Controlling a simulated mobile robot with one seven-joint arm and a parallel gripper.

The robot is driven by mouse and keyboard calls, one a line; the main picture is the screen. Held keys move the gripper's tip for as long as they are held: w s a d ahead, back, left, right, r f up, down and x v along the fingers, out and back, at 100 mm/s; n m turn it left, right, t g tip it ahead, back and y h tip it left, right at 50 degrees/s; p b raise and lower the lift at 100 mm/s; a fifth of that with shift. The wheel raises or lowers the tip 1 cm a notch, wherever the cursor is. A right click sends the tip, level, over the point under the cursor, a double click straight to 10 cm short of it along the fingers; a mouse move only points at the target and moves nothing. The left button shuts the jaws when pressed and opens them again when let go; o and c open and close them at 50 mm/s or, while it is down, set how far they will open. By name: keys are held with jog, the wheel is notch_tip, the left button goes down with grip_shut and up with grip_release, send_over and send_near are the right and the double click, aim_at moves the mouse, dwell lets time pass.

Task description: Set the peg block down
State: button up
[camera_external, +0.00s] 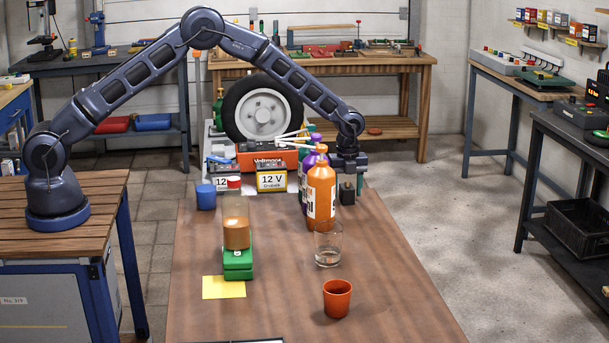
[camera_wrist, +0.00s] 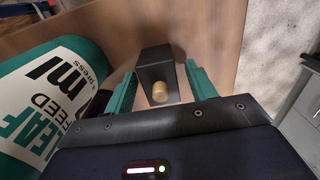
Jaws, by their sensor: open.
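The peg block is a dark block (camera_wrist: 158,65) with a light wooden peg (camera_wrist: 159,91) sticking out, seen between my fingers in the wrist view. In the external view the dark block (camera_external: 347,189) shows just below my gripper (camera_external: 347,176), right of the bottles, and appears to stand on the table. My gripper is open, with a green finger on each side of the block in the wrist view (camera_wrist: 161,74). A gap shows beside each finger. The block's underside is hidden, so its contact with the wood is not clearly visible.
A green-labelled bottle (camera_wrist: 45,95) crowds the wrist view's left. The table's right edge (camera_external: 412,255) is close.

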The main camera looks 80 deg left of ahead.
notch_tip(320, 180, up, 12)
jog(key=shift+f, duration=0.25)
jog(key=s+d+r+n+t, duration=0.1)
jog(key=s+d+r+n, duration=0.25)
jog(key=s+r, duration=1)
jog(key=s+d+r+n+t, duration=0.1)
jog(key=s+d+r+n, duration=0.3)
jog(key=s+r, duration=0.95)
jog(key=s+r+n+t, duration=0.1)
jog(key=s+r+n, duration=0.15)
jog(key=s, duration=0.65)
jog(key=s+r+n, duration=0.2)
jog(key=s+n, duration=0.1)
jog(key=s, duration=0.6)
jog(key=s+f+n, duration=0.2)
jog(key=s, duration=0.6)
jog(key=s+d+f+n+t, duration=0.1)
jog(key=s+f+n, duration=0.2)
jog(key=s, duration=0.6)
jog(key=shift+d+t, duration=0.3)
jog(key=shift+f, duration=0.1)
